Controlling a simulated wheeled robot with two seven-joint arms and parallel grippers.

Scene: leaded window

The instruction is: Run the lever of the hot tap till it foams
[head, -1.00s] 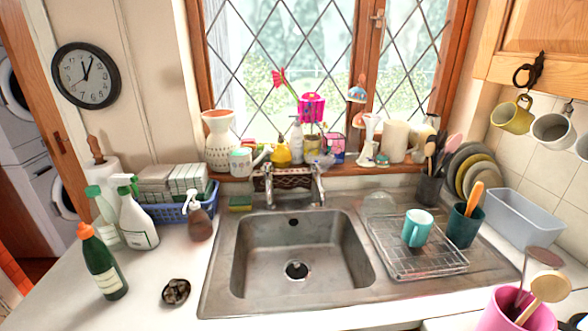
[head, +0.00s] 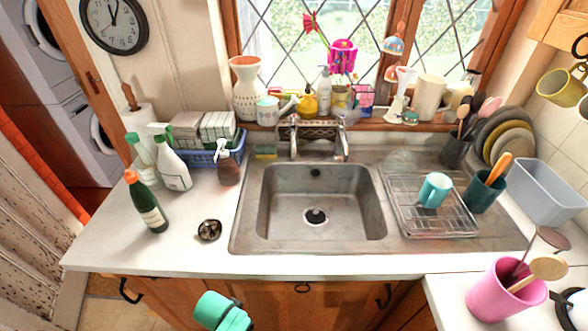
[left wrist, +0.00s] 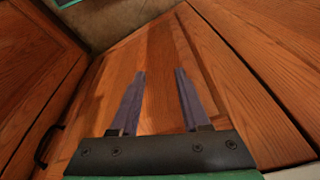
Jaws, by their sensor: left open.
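Two chrome taps stand at the back of the steel sink (head: 252,205), a left tap (head: 294,138) and a right tap (head: 342,142). Which is the hot one I cannot tell, and their levers are too small to make out. No water or foam shows in the basin; its drain is visible. My left gripper (left wrist: 159,85) is open and empty in the left wrist view, in front of wooden cupboard doors (left wrist: 235,75). In the head view only a teal part of my arm shows at the bottom edge, below the counter and well away from the taps. My right gripper is out of view.
Left of the sink stand a green bottle (head: 146,204), spray bottles (head: 172,170), a brown pump bottle (head: 228,168) and a small dark dish (head: 209,230). Right are a wire rack (head: 415,220) with a teal mug (head: 434,189) and a pink pot (head: 500,293). The counter's front left is clear.

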